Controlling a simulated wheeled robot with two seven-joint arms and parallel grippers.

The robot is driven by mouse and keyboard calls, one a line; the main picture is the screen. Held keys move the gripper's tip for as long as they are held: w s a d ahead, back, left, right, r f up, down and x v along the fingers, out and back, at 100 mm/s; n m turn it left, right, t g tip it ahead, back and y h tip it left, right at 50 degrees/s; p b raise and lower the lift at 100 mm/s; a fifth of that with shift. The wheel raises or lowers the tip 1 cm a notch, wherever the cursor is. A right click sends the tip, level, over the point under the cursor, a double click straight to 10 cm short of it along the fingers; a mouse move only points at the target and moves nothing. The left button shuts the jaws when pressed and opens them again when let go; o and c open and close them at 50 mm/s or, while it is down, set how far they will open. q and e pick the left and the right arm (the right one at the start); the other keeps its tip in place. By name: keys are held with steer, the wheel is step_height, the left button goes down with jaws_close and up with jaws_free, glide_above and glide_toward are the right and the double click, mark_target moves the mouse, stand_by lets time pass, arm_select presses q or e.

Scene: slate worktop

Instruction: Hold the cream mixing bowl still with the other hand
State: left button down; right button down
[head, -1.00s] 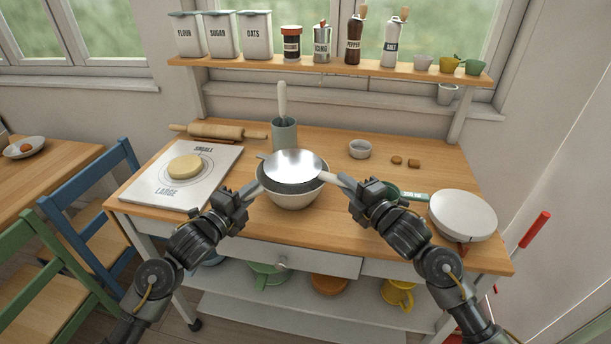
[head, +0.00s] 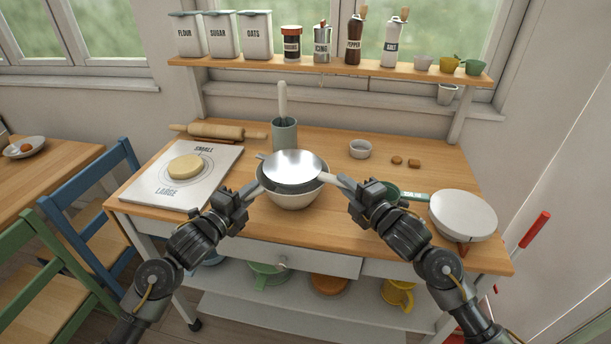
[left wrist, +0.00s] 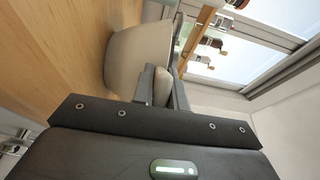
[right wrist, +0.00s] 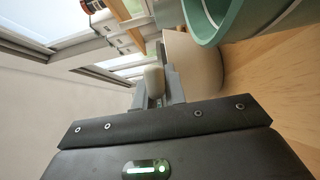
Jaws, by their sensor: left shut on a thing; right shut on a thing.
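The cream mixing bowl (head: 293,200) stands upright on the wooden worktop, near its front middle. A shiny metal sieve (head: 294,164) sits over its mouth, with a small hook at the upper left, hiding the bowl's inside. My left gripper (head: 247,191) is shut at the bowl's left side; in the left wrist view a cream piece sits between its fingers, beside the bowl wall (left wrist: 135,52). My right gripper (head: 346,185) is shut at the right, on a pale rounded handle (right wrist: 153,80), which appears to be the sieve's. The bowl wall is just beyond it in the right wrist view.
A board (head: 145,190) with dough (head: 184,167), a rolling pin (head: 212,131) and a utensil pot (head: 284,135) lie left and behind.

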arm_select(q)
steer(key=shift+f, duration=0.1)
arm_select(e)
steer(key=shift+r, duration=0.1)
stand_by(0.3)
steer(key=shift+r, duration=3.45)
arm_select(q)
steer(key=c, duration=1.3)
jaws_free()
steer(key=v, duration=1.2)
arm_select(e)
steer(key=shift+f, duration=0.1)
